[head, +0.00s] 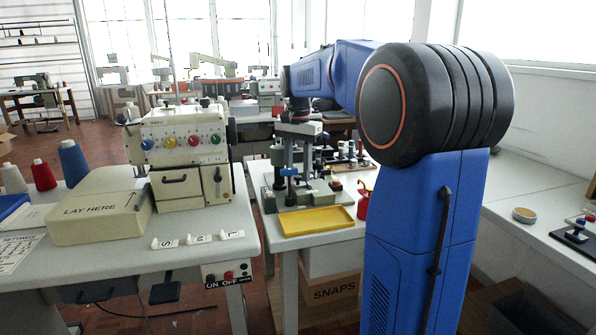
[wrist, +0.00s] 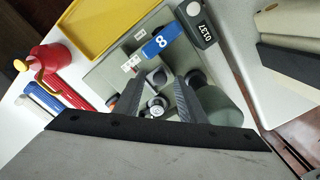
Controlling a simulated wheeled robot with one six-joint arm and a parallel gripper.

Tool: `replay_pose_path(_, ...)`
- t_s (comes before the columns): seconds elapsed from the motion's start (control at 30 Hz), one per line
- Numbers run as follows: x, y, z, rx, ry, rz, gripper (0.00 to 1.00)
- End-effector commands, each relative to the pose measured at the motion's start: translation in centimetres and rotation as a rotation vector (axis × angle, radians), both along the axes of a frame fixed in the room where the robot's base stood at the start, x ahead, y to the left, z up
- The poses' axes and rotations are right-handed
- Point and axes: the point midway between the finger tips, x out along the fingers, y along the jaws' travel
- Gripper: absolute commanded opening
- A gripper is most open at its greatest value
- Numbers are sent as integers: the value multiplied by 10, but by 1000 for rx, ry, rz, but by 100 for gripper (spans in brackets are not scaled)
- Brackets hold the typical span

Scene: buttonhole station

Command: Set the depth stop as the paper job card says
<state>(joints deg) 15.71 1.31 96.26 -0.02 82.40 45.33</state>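The grey press station (head: 310,195) stands on the table right of the sewing machine, below my arm. In the wrist view, my gripper (wrist: 160,78) is open above its base plate (wrist: 105,75), with a small grey square-faced part (wrist: 157,77) between the fingertips; I cannot tell whether they touch it. A blue block marked 8 (wrist: 161,41) and a dark digital readout (wrist: 197,24), its digits hard to read exactly, lie beyond. I cannot tell which part is the depth stop. A printed paper headed SETTINGS (head: 17,253) lies at far left; its lines are too small to read.
A yellow tray (head: 316,221) lies before the station, with a red can (head: 364,201) beside it. The sewing machine (head: 187,155), a LAY HERE box (head: 98,217) and S, M, L tags (head: 198,239) occupy the left table. A SNAPS carton (head: 333,292) stands below.

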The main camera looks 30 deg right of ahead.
Motion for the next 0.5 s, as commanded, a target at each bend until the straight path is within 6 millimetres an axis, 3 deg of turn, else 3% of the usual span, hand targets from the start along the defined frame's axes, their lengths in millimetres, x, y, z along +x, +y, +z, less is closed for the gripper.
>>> replay_pose_path(0.33, 0, 0, -4, 0, 0, 0, 37)
replay_pose_path(0.5, 0, 0, -4, 0, 0, 0, 0)
